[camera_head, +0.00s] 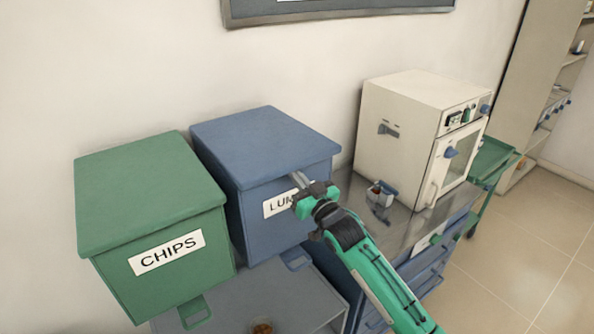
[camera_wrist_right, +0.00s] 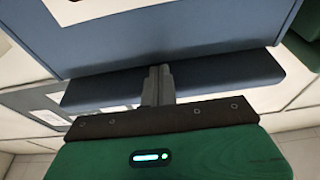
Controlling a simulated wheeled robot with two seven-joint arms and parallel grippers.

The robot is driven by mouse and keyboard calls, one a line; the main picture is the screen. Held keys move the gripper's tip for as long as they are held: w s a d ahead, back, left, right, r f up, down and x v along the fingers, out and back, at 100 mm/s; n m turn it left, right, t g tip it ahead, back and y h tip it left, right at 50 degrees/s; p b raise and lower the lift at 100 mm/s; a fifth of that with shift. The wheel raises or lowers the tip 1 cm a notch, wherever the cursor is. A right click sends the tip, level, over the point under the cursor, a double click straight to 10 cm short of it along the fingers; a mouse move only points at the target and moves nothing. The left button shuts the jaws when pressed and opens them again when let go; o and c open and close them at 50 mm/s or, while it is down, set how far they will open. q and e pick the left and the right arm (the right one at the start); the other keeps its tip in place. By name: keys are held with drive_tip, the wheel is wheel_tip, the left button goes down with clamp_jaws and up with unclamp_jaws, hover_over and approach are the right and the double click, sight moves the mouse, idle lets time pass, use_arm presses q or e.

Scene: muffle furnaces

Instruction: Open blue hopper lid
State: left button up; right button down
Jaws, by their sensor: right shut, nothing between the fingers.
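The blue hopper (camera_head: 262,213) stands against the wall, with a white label partly hidden by my right gripper. Its blue lid (camera_head: 265,145) lies flat and closed on top. My right gripper (camera_head: 298,180) is shut and empty at the hopper's front, just below the lid's front edge. In the right wrist view, the shut fingers (camera_wrist_right: 158,75) reach the lid's overhanging edge (camera_wrist_right: 215,78), and the hopper's blue front (camera_wrist_right: 150,35) fills the top. I cannot tell if the fingers touch the lid. My left gripper is not in view.
A green hopper (camera_head: 160,230) labelled CHIPS stands close on the left. A white furnace (camera_head: 405,130) stands on a bench to the right, with a small container (camera_head: 382,192) in front of it. A grey shelf (camera_head: 240,300) lies below the hoppers. A green cart (camera_head: 490,165) is at the far right.

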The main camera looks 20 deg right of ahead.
sight(292, 160)
drive_tip(key=shift+r, duration=0.5)
drive_tip(key=shift+w+r+p, duration=0.15)
drive_tip(key=shift+r+p, duration=0.5)
drive_tip(key=shift+w+a+r+p, duration=0.1)
drive_tip(key=shift+w+r+p, duration=0.2)
drive_tip(key=shift+r+p, duration=0.55)
drive_tip(key=shift+w+a+r+p, duration=0.2)
drive_tip(key=shift+r+p, duration=0.3)
drive_tip(key=shift+r, duration=0.65)
drive_tip(key=shift+w+a+r+p, duration=0.1)
drive_tip(key=shift+w+r+p, duration=0.25)
drive_tip(key=shift+r+p, duration=0.5)
drive_tip(key=shift+r, duration=0.2)
drive_tip(key=shift+w, duration=0.1)
